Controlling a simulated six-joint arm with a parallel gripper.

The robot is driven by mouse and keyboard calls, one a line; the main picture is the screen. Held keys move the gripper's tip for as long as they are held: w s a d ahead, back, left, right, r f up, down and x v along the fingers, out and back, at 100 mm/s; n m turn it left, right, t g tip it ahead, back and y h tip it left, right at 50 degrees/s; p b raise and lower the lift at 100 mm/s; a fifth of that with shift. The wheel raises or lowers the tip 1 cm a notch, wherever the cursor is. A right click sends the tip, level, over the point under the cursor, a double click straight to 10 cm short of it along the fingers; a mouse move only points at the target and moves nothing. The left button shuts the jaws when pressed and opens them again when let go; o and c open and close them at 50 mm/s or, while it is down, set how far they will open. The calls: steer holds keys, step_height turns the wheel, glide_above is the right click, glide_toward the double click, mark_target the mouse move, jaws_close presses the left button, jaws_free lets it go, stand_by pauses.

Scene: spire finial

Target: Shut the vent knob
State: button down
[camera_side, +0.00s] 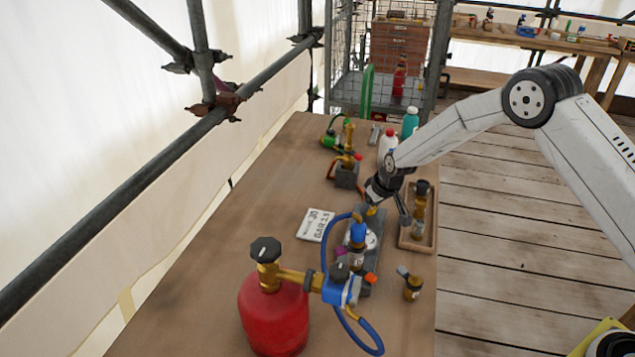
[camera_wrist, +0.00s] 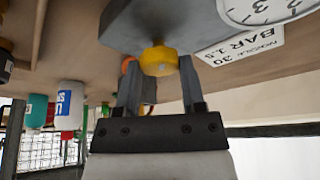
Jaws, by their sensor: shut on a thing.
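The vent knob, a small ribbed yellow knob (camera_wrist: 160,62), sits at the edge of a grey block (camera_wrist: 200,22) that carries a white dial gauge (camera_wrist: 262,8). In the wrist view my gripper (camera_wrist: 160,72) has one finger on each side of the knob and is shut on it. In the side view my gripper (camera_side: 374,203) reaches down to the far end of the grey block (camera_side: 376,222), and the knob is mostly hidden there. A blue and brass fitting (camera_side: 357,236) stands on the block beside the gauge (camera_side: 371,240).
A red gas cylinder (camera_side: 273,312) with a blue hose (camera_side: 325,243) stands in front. A wooden tray (camera_side: 430,243) holding a brass torch part (camera_side: 420,207) is close on the right. A white card (camera_side: 315,224) lies left. Bottles (camera_side: 388,145) stand behind.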

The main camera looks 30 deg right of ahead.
steer(key=shift+a+m+h, duration=0.1)
steer(key=shift+m+h, duration=0.7)
steer(key=shift+m, duration=1.2)
steer(key=shift+m+g+h, duration=0.3)
steer(key=shift+m+h, duration=0.2)
steer(key=shift+m, duration=1.3)
steer(key=shift+c, duration=1)
jaws_free()
steer(key=shift+a, duration=0.1)
steer(key=v, duration=0.7)
steer(key=shift+a+r, duration=0.15)
steer(key=shift+r, duration=0.2)
steer(key=shift+s+r, duration=0.1)
steer(key=shift+s, duration=0.1)
